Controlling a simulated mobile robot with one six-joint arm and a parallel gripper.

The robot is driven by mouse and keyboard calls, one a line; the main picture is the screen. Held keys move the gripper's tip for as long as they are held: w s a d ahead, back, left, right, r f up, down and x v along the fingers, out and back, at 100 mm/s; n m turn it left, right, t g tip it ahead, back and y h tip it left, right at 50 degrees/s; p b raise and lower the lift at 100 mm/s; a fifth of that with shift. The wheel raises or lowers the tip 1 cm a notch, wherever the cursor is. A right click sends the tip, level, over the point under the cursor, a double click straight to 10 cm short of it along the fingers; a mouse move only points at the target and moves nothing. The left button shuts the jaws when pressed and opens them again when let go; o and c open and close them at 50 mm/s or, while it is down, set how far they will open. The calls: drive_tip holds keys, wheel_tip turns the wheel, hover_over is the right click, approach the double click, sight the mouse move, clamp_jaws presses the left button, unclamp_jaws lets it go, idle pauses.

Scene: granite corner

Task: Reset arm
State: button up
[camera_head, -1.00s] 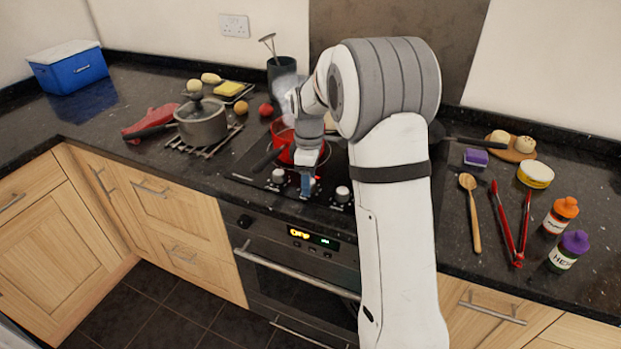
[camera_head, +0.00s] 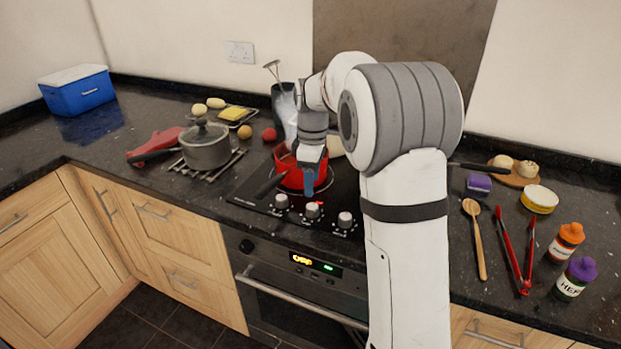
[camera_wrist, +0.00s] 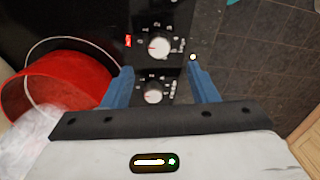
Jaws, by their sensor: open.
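My gripper (camera_head: 309,181) hangs in front of the red pot (camera_head: 289,170), above the front edge of the black hob (camera_head: 258,196). In the wrist view its two blue fingers (camera_wrist: 162,84) are apart, with nothing held between them. Two hob knobs (camera_wrist: 153,94) show below and beyond the fingers. The red pot (camera_wrist: 62,88) also shows at the left of the wrist view, beside the left finger. In the head view my arm hides part of the hob and what stands behind it.
A lidded grey pot (camera_head: 205,148) stands on a rack at left. Knobs (camera_head: 312,210) line the hob front. A wooden spoon (camera_head: 477,240), red tongs (camera_head: 515,255) and two bottles (camera_head: 567,242) lie or stand at right. A dark utensil holder (camera_head: 284,103) stands behind the pot.

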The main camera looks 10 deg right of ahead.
drive_tip(key=s+m+t, duration=0.3)
drive_tip(key=s+m, duration=1)
drive_tip(key=s, duration=1.6)
drive_tip(key=shift+d+r, duration=0.3)
drive_tip(key=shift+r, duration=0.15)
